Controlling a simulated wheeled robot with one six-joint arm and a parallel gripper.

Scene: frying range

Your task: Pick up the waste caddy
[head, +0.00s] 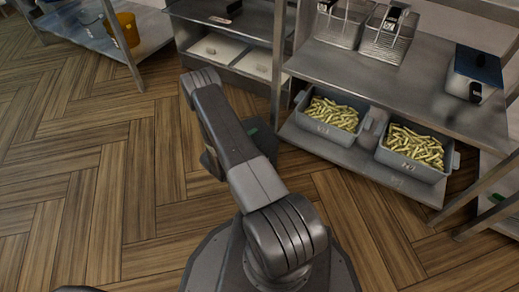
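No object in the head view is clearly identifiable as the waste caddy. A dark greenish object (262,138) shows partly on the floor behind my arm, in front of the shelving; most of it is hidden and I cannot tell what it is. A yellow-orange bucket (127,30) with a dark item against it stands on the low metal shelf at the top left. My arm rises from the base at the bottom middle and bends at the upper left. My gripper's fingers cannot be made out behind the arm.
Two grey tubs of cut fries, one left (333,113) and one right (414,148), sit on the lower shelf. Wire baskets (385,38) and a blue-topped container (474,72) stand on the metal counter (400,85) above. The wooden floor (90,180) at left is clear.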

